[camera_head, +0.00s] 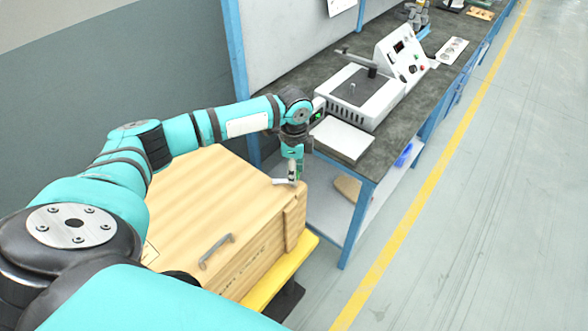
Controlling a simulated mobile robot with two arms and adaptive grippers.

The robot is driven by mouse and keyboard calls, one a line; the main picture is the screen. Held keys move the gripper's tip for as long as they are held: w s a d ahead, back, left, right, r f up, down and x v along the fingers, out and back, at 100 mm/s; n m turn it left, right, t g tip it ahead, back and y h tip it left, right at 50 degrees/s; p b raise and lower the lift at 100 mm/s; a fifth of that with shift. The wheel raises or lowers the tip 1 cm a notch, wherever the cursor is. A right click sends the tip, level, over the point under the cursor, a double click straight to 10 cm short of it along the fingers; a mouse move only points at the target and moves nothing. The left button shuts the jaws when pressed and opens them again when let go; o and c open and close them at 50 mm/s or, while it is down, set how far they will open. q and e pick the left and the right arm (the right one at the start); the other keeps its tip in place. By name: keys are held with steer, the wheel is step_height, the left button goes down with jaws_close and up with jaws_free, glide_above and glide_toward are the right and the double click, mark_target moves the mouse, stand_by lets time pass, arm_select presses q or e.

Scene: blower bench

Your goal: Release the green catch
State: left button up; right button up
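My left arm reaches in over a pale wooden crate (190,205). My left gripper (287,180) points down at the crate's far right corner. Its fingers are small and blurred there, so I cannot tell whether they are open or hold anything. A small bright green patch (318,115) shows on a dark part beside my wrist, at the left end of the bench device. I cannot tell whether it is the green catch. No other clear green catch shows; the wrist and fingers may hide it. My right gripper is not in view.
The crate has a grey handle (216,250) and stands on a yellow base (275,280). The dark bench (420,110) carries a white device (363,97), a white flat box (342,139) and a control panel (402,55). The floor at right is clear.

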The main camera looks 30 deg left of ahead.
arm_select(q)
jaws_close()
steer(key=shift+r+m+p, duration=0.15)
steer(key=shift+m+p, duration=0.55)
steer(key=shift+p, duration=0.05)
steer(key=shift+m+p, duration=0.75)
steer(key=shift+m, duration=0.45)
steer(key=m+p, duration=0.1)
steer(key=m, duration=0.2)
steer(key=shift+m+p, duration=0.35)
steer(key=shift+m, duration=0.55)
steer(key=o, duration=0.8)
jaws_free()
